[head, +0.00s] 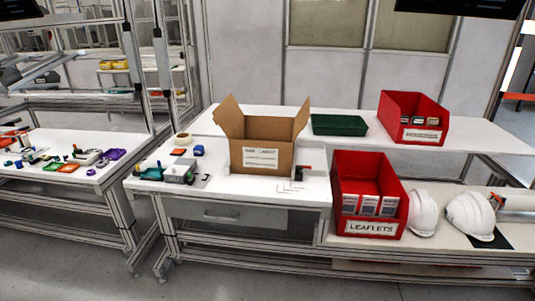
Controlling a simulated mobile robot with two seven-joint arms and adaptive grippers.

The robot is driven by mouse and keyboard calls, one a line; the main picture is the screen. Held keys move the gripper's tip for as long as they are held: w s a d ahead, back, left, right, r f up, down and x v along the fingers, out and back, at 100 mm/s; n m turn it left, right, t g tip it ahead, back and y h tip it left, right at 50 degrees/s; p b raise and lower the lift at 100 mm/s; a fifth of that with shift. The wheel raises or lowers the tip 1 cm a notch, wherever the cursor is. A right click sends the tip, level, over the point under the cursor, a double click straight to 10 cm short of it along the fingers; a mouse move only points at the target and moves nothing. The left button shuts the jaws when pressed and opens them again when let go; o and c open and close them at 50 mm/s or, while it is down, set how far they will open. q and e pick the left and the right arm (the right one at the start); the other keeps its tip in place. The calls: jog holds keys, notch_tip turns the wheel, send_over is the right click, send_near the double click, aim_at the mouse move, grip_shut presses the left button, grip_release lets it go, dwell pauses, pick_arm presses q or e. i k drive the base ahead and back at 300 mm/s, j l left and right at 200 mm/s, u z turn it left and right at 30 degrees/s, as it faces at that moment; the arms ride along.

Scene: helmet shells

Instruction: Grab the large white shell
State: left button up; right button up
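Two white helmet shells sit side by side at the right end of the workbench. The right shell (470,214) looks the larger and rests partly over a dark mat (489,239). The left shell (422,214) looks narrower and stands right beside the red LEAFLETS bin, with a small gap between the two shells. Neither of my grippers shows in the head view, and nothing is seen holding either shell.
The red LEAFLETS bin (368,228) stands left of the shells. Behind are another red bin (410,135) and a green tray (339,125). An open cardboard box (262,157) stands mid-bench (225,203). A pale cylindrical object (516,202) lies right of the shells.

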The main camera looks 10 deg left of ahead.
aim_at(470, 212)
jog(key=i+l+z, duration=0.5)
jog(key=l, duration=0.15)
jog(key=i+l+z, duration=0.5)
jog(key=k+l, duration=0.05)
